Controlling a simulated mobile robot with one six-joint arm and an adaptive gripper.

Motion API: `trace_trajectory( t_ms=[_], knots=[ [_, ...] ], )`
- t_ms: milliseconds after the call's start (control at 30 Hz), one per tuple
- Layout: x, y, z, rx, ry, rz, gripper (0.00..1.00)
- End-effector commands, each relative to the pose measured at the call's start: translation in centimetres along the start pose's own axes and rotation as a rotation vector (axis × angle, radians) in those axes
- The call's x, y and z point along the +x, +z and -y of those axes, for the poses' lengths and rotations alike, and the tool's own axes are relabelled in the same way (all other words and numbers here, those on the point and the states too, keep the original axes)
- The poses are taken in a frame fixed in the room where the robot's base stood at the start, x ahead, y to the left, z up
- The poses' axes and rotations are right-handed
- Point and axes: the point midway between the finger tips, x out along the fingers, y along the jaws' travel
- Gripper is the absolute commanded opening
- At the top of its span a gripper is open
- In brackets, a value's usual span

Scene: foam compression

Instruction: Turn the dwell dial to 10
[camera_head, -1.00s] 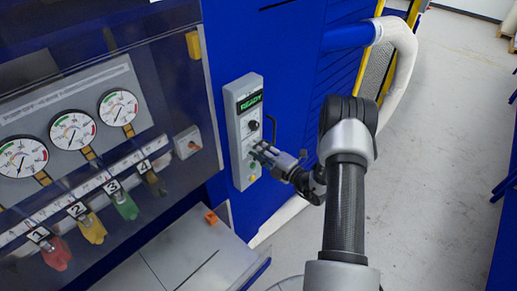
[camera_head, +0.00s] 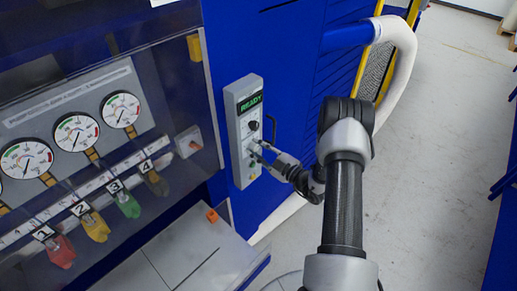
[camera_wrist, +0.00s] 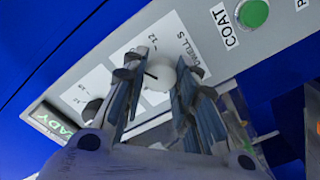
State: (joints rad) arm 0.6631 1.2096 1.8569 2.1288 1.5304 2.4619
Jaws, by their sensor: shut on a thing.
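The dwell dial (camera_wrist: 161,75) is a pale round knob on the grey control panel. A dark mark shows on its left side in the wrist view. The "DWELL S" label (camera_wrist: 194,55) is beside it, partly hidden by a finger, and a "12" (camera_wrist: 152,41) stands close by. The rest of its scale is covered or too small to read. My gripper (camera_wrist: 160,82) is shut on the dial, with one finger on each side. In the head view my gripper (camera_head: 257,151) is at the middle of the panel and hides most of the dial.
The control panel (camera_head: 240,150) has a green "READY" display (camera_head: 250,103) at its top and a black knob (camera_head: 253,125) below. A green button (camera_wrist: 253,14) labelled "COAT" is near the dial. Gauges (camera_head: 77,132) and coloured valve handles (camera_head: 96,228) are at the left.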

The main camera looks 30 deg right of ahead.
Motion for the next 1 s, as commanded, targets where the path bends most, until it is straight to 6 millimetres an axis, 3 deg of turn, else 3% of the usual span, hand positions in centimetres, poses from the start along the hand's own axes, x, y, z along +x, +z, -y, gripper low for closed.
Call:
trace_trajectory(
  t_ms=[700, 733, 1000],
  knots=[
    [0.02, -0.04, -0.02, 0.070, 0.000, -0.001, 0.03],
    [0.02, -0.04, -0.02, 0.070, 0.000, -0.001, 0.29],
    [0.01, -0.02, -0.02, 0.069, 0.000, -0.001, 0.47]
  ],
)
